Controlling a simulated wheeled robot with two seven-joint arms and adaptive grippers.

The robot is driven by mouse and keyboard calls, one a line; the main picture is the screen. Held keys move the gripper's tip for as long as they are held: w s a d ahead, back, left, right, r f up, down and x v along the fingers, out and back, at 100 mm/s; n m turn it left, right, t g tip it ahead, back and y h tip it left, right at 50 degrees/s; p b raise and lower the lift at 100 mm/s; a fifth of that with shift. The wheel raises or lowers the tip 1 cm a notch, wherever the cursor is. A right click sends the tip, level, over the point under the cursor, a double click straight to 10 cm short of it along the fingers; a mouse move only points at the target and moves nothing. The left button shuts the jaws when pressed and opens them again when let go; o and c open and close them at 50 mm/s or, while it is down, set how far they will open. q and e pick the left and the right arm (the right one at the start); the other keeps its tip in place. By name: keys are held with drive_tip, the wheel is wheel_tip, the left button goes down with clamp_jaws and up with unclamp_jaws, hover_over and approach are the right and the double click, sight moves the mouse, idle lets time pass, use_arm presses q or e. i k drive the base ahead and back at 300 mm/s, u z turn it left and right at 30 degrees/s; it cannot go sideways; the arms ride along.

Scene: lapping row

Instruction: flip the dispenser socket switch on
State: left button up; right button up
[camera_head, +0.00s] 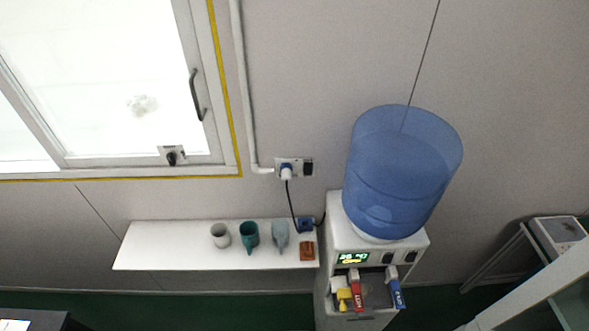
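The dispenser socket (294,167) is a small plate on the wall, left of the blue water bottle. A white plug (286,173) sits in its left part, with a black cable running down from it towards the dispenser. A dark switch (308,168) is at the right end of the plate; its position is too small to tell. The water dispenser (337,229) is white, with a lit display (352,258) and a large blue bottle (402,165) on top. Neither of my grippers is in view.
A white shelf (165,246) left of the dispenser holds several cups and small items. A window (100,80) with a handle is at upper left. A white rack (545,285) with a device on top stands at right. The wall in front of the socket is unobstructed.

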sight(307, 167)
drive_tip(key=z, duration=0.55)
drive_tip(key=k, duration=1)
drive_tip(key=u, duration=0.95)
drive_tip(key=i, duration=0.5)
drive_tip(key=u, duration=0.05)
